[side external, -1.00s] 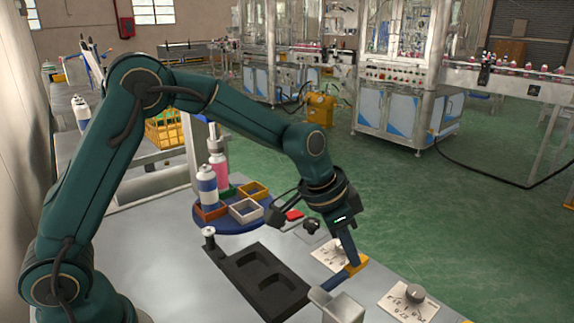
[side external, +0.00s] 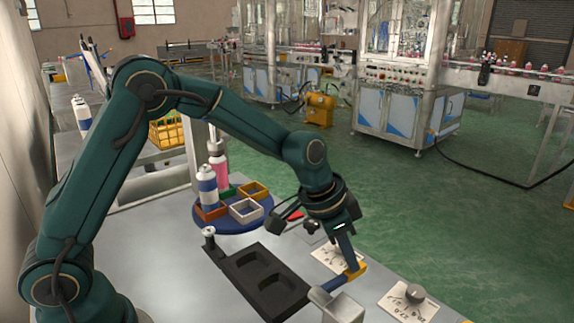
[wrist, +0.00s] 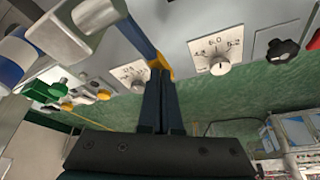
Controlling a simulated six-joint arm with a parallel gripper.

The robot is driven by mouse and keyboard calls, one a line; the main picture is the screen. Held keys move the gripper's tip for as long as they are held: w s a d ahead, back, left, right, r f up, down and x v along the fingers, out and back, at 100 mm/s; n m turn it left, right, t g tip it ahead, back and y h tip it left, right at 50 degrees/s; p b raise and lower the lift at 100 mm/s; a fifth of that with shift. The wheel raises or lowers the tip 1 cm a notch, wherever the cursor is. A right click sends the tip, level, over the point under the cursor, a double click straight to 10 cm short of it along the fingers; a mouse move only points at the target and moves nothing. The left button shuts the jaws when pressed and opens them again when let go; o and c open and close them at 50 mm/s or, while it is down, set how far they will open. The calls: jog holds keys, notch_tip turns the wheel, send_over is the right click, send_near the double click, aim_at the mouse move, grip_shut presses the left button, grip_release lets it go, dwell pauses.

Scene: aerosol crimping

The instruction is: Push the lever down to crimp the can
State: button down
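The lever is a blue bar with a yellow end (side external: 354,271), low at the right front of the bench in the side view. In the wrist view its blue bar (wrist: 142,36) runs from the top edge down to the yellow end. My gripper (side external: 348,262) points down with its tips at the yellow end. In the wrist view the two fingers of my gripper (wrist: 160,76) lie side by side, shut, with the yellow end just beyond them. A white and blue can (side external: 207,187) stands on the round blue table. I cannot make out a can under the lever.
The blue round table (side external: 222,226) carries small coloured trays and a pink bottle (side external: 219,170). A black tray (side external: 270,283) with recesses lies left of my gripper. A dial (side external: 415,293) sits to the right. A metal block (side external: 345,308) stands at the front edge.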

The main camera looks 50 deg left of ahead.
aim_at(347, 269)
notch_tip(347, 269, up, 15)
jog(key=shift+f, duration=0.2)
dwell(1.4)
jog(key=s+a+r+n+t, duration=0.2)
jog(key=s+a+r, duration=0.35)
jog(key=s, duration=0.25)
jog(key=s+a+f+n+y, duration=0.2)
jog(key=s+a+f+n, duration=0.1)
jog(key=s+f, duration=0.8)
jog(key=shift+s+a+f+n, duration=0.2)
jog(key=shift+s+n, duration=0.3)
jog(key=shift+s, duration=0.45)
